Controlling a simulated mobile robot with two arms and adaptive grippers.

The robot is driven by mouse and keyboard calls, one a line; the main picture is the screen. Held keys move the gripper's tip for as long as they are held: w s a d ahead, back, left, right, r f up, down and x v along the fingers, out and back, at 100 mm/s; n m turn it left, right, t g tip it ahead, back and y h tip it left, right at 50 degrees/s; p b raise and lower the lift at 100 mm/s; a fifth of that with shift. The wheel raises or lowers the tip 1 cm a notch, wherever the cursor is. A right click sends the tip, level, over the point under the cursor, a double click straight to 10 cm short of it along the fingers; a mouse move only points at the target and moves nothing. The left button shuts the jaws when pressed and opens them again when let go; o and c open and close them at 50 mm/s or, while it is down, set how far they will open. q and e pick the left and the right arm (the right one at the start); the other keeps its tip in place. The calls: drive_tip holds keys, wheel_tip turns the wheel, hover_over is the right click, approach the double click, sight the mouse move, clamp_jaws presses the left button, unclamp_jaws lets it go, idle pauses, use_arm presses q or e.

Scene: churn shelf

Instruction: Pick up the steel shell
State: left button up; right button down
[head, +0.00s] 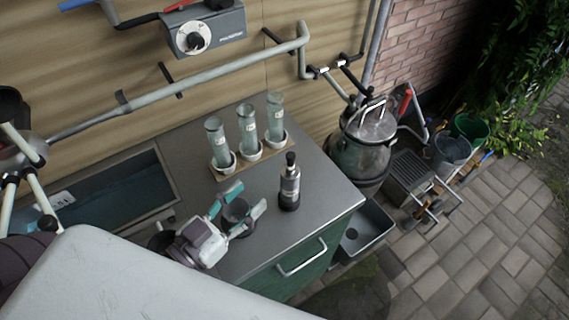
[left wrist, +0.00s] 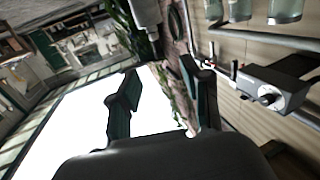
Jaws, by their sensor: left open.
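The steel shell (head: 290,187), a slim metal cylinder with a black base and dark tip, stands upright on the grey counter. In the left wrist view, which looks upside down, what seems to be the shell (left wrist: 145,12) is cut by the top edge. My left gripper (head: 238,206) has its teal fingers spread, left of the shell and apart from it. The fingers (left wrist: 165,92) also show empty in the left wrist view. A dark round cup-like thing (head: 236,213) appears between or behind the fingers; I cannot tell which. My right gripper is not in view.
Several things surround the counter (head: 325,195). Three glass tubes (head: 247,125) stand in white cups behind the shell. A sink basin (head: 115,195) lies left, a steel churn (head: 362,145) right. A pipe (head: 200,78) and knob box (head: 205,30) are on the wall. Counter right of the shell is clear.

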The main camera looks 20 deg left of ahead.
sight(288, 161)
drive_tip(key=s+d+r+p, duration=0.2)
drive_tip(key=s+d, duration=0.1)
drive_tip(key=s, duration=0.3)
use_arm(q)
drive_tip(key=x, duration=0.4)
drive_tip(key=d+r+x, duration=0.1)
drive_tip(key=x, duration=0.2)
drive_tip(key=shift+w+d+p, duration=0.15)
drive_tip(key=shift+w+p, duration=0.15)
drive_tip(key=shift+p, duration=0.05)
drive_tip(key=shift+p+x, duration=0.7)
drive_tip(key=shift+x, duration=0.45)
drive_tip(key=shift+w+d+f, duration=0.15)
drive_tip(key=shift+w, duration=1.1)
drive_tip(key=shift+d, duration=0.1)
drive_tip(key=shift+c, duration=0.8)
drive_tip(key=c, duration=0.5)
clamp_jaws()
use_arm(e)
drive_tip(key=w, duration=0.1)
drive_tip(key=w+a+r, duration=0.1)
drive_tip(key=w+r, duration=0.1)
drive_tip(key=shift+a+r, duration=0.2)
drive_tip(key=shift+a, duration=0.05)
